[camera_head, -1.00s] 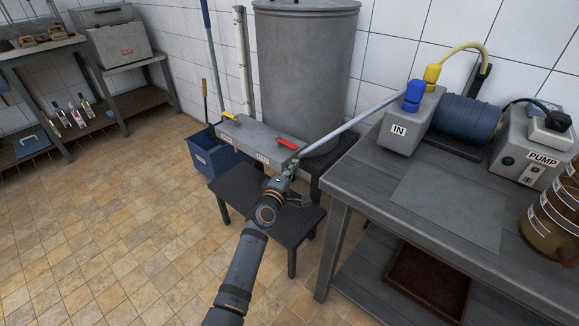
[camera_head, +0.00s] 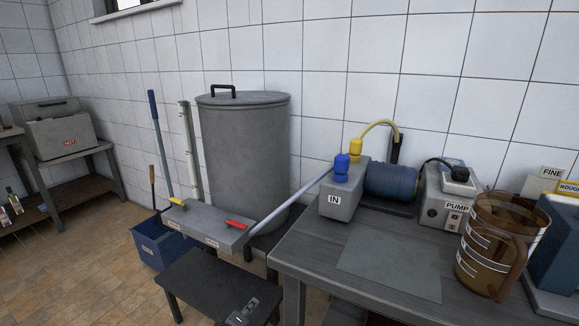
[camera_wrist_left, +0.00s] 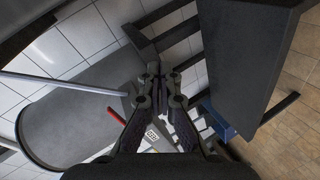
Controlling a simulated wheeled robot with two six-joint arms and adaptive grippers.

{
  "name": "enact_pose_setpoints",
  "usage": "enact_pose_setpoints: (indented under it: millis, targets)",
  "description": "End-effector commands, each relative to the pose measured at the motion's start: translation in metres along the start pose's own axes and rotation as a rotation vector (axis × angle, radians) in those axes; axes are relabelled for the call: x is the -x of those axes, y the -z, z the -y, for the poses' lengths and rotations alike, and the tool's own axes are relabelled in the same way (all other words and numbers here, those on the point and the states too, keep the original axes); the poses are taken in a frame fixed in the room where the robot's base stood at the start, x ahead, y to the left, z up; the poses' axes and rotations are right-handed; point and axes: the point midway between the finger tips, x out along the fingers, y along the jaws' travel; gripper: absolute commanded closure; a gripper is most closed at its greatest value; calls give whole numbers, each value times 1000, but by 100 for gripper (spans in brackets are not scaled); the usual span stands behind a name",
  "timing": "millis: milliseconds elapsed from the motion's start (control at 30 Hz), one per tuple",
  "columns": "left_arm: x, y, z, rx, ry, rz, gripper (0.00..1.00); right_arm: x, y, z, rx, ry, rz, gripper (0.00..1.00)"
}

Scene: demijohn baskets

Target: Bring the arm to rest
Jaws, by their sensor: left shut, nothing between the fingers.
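My left gripper (camera_head: 241,314) shows only as a small part at the bottom edge of the head view, in front of the low dark stool (camera_head: 208,285). In the left wrist view its fingers (camera_wrist_left: 160,92) are together with nothing between them. Behind it there are the grey valve box (camera_head: 205,225), its red lever (camera_head: 236,225) and its yellow lever (camera_head: 177,201). The gripper is apart from the levers. The rest of my left arm is out of the head view. My right gripper is not in view.
A pale hose (camera_head: 290,207) runs from the valve box to the IN block (camera_head: 343,200) on the workbench (camera_head: 315,262). A tall grey tank (camera_head: 245,150) stands behind. A brown jug (camera_head: 497,245) is on the bench at right. A blue bin (camera_head: 157,243) stands left of the stool.

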Motion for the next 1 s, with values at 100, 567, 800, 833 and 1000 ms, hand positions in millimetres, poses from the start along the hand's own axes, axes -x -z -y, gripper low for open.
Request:
enact_pose_setpoints:
  millis: [100, 567, 800, 833, 1000]
  targets:
    - [42, -45, 90, -245, 215, 171, 100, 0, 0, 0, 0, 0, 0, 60]
    - [237, -110, 290, -807, 753, 758, 100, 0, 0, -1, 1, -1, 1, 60]
    - [283, -110, 304, -845, 814, 817, 100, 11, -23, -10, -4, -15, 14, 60]
    - [288, -110, 306, -845, 817, 818, 100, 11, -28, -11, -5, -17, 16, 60]
    - [328, -116, 311, -846, 831, 817, 100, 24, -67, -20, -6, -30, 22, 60]
